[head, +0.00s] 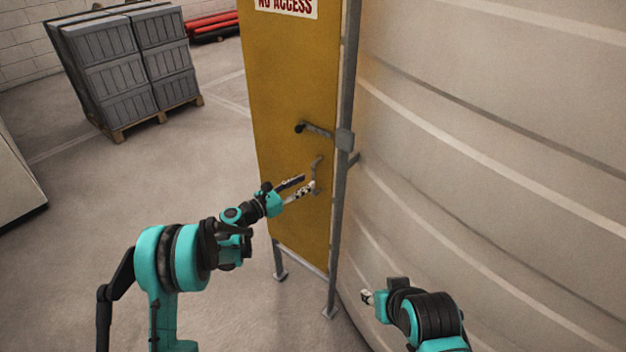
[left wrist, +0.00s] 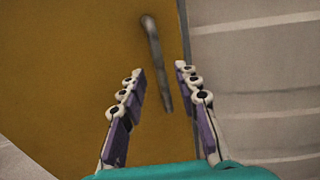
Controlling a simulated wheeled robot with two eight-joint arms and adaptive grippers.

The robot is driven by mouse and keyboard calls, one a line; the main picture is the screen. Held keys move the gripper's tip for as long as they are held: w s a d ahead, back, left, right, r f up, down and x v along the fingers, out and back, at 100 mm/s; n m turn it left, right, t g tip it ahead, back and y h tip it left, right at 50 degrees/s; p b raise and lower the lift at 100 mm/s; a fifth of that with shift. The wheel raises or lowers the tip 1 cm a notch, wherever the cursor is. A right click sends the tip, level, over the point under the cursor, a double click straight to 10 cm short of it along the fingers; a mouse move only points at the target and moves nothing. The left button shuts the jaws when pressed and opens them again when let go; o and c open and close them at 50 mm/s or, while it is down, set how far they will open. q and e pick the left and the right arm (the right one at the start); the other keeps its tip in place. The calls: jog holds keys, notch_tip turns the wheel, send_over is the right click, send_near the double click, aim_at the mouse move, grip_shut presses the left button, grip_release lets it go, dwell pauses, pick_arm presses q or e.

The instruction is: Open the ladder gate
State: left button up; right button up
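The ladder gate (head: 290,100) is a tall yellow panel with a "NO ACCESS" sign, set against a grey post (head: 347,90); it looks shut. A small grey handle (head: 316,172) stands out from its lower part. My left gripper (head: 302,186) is open just in front of the panel, close to the handle. In the left wrist view the handle (left wrist: 156,65) hangs between and beyond my open fingers, with no clear contact. A latch bar (head: 318,131) with a dark knob sits higher up, by the post. My right gripper (head: 366,297) is low, near the tank wall; its fingers are too small to judge.
A large pale ribbed tank (head: 500,130) fills the right side, close to my right arm. Grey crates on a pallet (head: 130,70) stand at the back left, with red pipes (head: 212,27) behind. The floor left of the gate is clear.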

aim_at(313, 195)
pick_arm(q)
jog(key=shift+b+x, duration=0.35)
jog(key=shift+x, duration=2)
grip_shut()
